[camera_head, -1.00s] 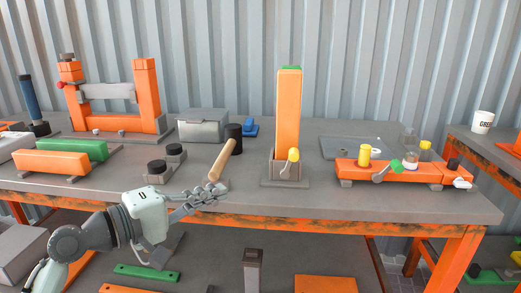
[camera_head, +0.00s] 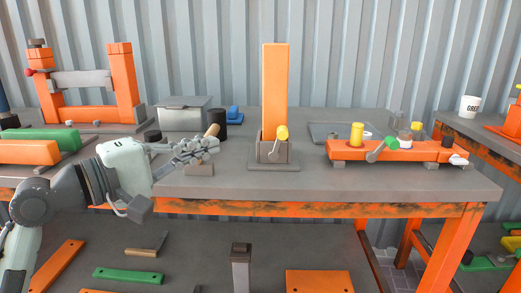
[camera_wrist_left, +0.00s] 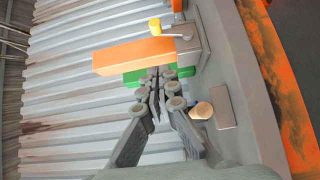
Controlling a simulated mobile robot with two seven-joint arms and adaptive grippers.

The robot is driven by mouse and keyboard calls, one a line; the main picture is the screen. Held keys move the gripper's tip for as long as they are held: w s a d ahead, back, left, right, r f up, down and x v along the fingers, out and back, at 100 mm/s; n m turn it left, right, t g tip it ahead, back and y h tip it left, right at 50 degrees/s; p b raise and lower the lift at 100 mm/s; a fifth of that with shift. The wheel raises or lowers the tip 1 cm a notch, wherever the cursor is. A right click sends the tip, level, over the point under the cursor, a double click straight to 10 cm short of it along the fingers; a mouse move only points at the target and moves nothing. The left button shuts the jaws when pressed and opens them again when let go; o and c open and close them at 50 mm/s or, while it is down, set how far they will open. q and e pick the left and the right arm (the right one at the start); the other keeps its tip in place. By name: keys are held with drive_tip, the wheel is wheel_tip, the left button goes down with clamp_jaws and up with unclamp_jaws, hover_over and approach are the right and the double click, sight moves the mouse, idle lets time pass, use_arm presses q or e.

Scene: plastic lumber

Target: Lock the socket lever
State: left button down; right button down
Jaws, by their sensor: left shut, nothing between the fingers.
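The grey socket (camera_head: 286,150) stands on the table with an upright orange post (camera_head: 275,88) in it. Its grey lever (camera_head: 274,153) is on the front and tilts up to the right, ending in a yellow knob (camera_head: 282,132). My left gripper (camera_head: 211,143) is shut and empty, left of the socket and apart from it, above the table. In the left wrist view the shut fingers (camera_wrist_left: 160,76) point toward the socket (camera_wrist_left: 190,48), its yellow knob (camera_wrist_left: 155,25) and the orange post (camera_wrist_left: 130,57). My right gripper is out of view.
A mallet (camera_head: 220,117) lies behind my left fingers, partly hidden. An orange fixture (camera_head: 345,151) with levers stands to the right. A grey box (camera_head: 184,115) and a blue piece (camera_head: 234,112) lie behind. The tabletop between gripper and socket is clear.

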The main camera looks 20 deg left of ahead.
sight(278, 146)
use_arm(q)
drive_tip(key=x, duration=0.7)
drive_tip(key=shift+p, duration=0.35)
drive_tip(key=d, duration=0.1)
drive_tip(key=w+d, duration=0.1)
drive_tip(key=d, duration=0.1)
drive_tip(key=shift+w+d, duration=0.1)
drive_tip(key=shift+w, duration=0.1)
drive_tip(key=shift+w+d, duration=0.15)
drive_tip(key=shift+d, duration=0.35)
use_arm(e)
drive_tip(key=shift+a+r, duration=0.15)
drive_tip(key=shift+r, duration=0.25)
use_arm(q)
drive_tip(key=shift+w, duration=0.1)
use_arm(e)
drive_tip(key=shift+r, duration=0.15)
